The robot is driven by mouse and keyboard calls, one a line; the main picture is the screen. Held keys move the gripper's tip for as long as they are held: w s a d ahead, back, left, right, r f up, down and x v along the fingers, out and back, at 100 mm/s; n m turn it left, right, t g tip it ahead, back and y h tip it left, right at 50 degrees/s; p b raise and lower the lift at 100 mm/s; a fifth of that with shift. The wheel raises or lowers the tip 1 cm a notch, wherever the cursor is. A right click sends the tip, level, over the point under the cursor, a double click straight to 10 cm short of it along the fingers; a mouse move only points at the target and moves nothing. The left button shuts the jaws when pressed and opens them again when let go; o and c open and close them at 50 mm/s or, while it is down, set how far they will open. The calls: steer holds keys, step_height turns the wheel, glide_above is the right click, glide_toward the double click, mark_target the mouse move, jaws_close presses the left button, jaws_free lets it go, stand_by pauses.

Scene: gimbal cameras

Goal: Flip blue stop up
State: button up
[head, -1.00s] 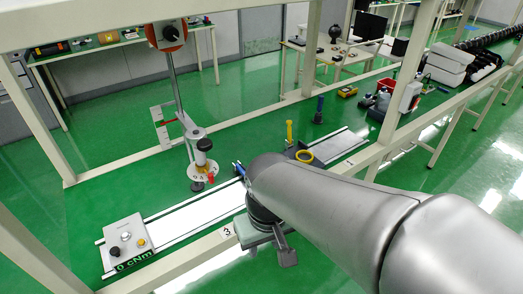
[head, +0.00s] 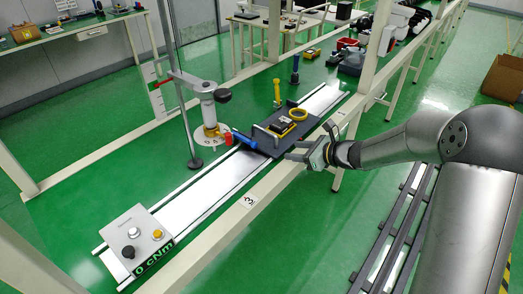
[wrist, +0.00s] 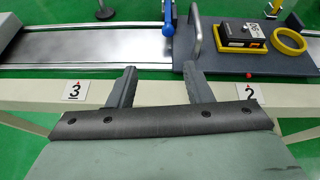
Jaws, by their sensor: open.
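The blue stop (head: 243,139) is a short blue rod at the left end of the dark plate on the rail, close to a red part (head: 228,138). In the head view it looks slanted and low. My gripper (head: 289,150) is in front of the dark plate, near the beam. In the wrist view my gripper (wrist: 159,72) has its fingers spread, nothing between them, pointing toward the plate and apart from the stop.
The dark plate (wrist: 228,73) carries a metal handle (wrist: 196,28), a yellow-black box (wrist: 240,36) and a yellow ring (wrist: 289,41). A pale beam (wrist: 148,92) with number tags runs in front. A round dial stand (head: 208,133) stands left of the stop.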

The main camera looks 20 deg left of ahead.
mark_target(256, 144)
steer(key=shift+m+t, duration=0.3)
steer(key=shift+m, duration=0.4)
steer(key=x, duration=0.6)
steer(key=p+x, duration=0.1)
steer(key=x, duration=0.5)
steer(key=w+x, duration=0.1)
steer(key=x, duration=0.5)
steer(key=shift+w+a+f+p, duration=0.1)
steer(key=shift+a+f+p, duration=0.05)
steer(key=shift+f+p, duration=0.15)
steer(key=shift+r, duration=0.1)
jaws_close()
steer(key=shift+r, duration=0.1)
